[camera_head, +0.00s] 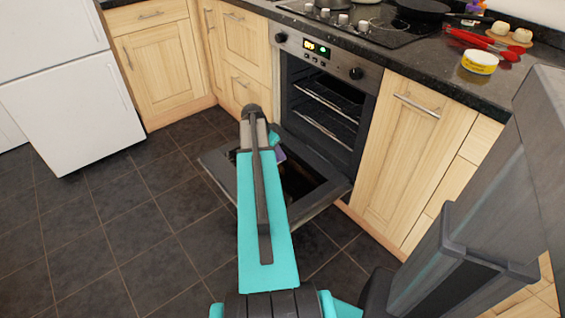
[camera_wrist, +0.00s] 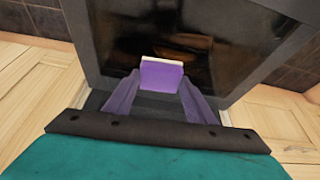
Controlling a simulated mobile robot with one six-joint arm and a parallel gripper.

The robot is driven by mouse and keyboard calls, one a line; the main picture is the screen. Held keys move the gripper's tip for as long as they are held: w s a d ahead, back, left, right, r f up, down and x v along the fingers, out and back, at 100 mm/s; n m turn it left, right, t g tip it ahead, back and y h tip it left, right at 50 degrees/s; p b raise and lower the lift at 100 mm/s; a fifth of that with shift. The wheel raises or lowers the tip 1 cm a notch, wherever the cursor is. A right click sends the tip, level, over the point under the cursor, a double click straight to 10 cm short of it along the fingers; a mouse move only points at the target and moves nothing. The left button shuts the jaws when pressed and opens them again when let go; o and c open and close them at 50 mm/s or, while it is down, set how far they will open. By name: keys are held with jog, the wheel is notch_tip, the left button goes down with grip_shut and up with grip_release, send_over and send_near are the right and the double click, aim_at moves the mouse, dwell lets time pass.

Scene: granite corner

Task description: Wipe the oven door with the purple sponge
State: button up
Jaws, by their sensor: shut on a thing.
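The oven door (camera_head: 328,191) is swung down open in front of the oven (camera_head: 323,100), its inner side facing up. In the wrist view the dark door panel (camera_wrist: 225,45) fills the middle. The purple sponge (camera_wrist: 161,75), with a pale edge, is between the fingertips of my gripper (camera_wrist: 160,88), which is shut on it. The sponge is over the dark panel; I cannot tell whether it touches. In the head view my arm hides most of the gripper, and a bit of purple (camera_head: 280,154) shows beside it above the door.
The oven cavity with wire racks (camera_head: 325,110) is open behind the door. Wooden cabinets stand on both sides. A dark counter (camera_head: 430,65) holds a hob, a yellow tub (camera_head: 480,62) and red utensils (camera_head: 484,43). A white fridge (camera_head: 75,110) stands at left. The tiled floor (camera_head: 120,220) is clear.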

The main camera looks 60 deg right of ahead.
jog(key=shift+m, duration=0.5)
jog(key=s+f, duration=0.1)
jog(key=s+d, duration=0.1)
jog(key=s+f, duration=0.1)
jog(key=shift+d+f+b, duration=0.25)
jog(key=shift+f+b, duration=0.05)
jog(key=shift+b, duration=0.05)
